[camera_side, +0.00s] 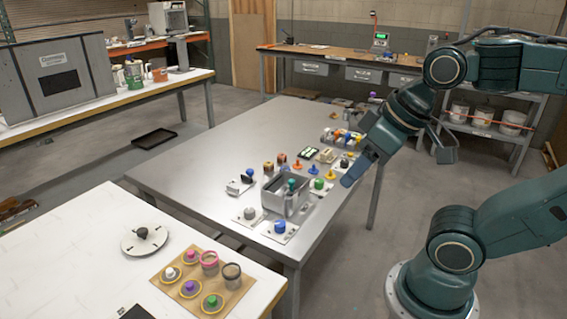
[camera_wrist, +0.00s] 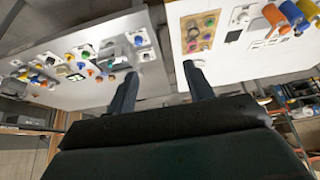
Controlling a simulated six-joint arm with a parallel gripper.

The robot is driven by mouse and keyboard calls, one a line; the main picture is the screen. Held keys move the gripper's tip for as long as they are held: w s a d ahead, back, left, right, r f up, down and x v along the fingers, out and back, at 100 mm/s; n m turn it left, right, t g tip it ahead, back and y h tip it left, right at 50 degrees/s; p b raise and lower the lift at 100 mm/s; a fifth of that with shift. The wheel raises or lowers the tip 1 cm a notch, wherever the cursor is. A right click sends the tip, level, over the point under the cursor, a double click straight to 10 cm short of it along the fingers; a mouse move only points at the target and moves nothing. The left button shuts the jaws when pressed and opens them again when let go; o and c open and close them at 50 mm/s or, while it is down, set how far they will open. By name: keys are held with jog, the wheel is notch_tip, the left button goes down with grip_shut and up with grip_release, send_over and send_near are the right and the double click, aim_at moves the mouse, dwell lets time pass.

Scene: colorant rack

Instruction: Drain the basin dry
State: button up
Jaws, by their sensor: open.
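A grey open-topped box that looks like the basin (camera_side: 297,206) stands near the front of the steel table. A dark green-topped item shows inside it; any liquid is too small to tell. Beside it are a blue knob (camera_side: 280,227) and a grey knob (camera_side: 250,213) on pale plates. A blue-topped fitting (camera_side: 249,174) stands behind it to the left. My gripper (camera_wrist: 160,72) is open and empty, its two fingers well apart. In the side view it hangs in the air to the right of the basin, touching nothing.
Several coloured knobs and small parts crowd the table's right side. The steel table's (camera_side: 190,160) left half is bare. A white table (camera_side: 80,260) in front holds a round plate with a black knob (camera_side: 142,233) and a tan board (camera_side: 190,262) of coloured pots.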

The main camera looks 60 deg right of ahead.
jog(key=m+g, duration=0.6)
jog(key=m, duration=0.5)
send_over(249, 210)
notch_tip(249, 210, down, 17)
jog(key=shift+r, duration=0.1)
notch_tip(249, 210, down, 14)
jog(key=shift+r, duration=0.1)
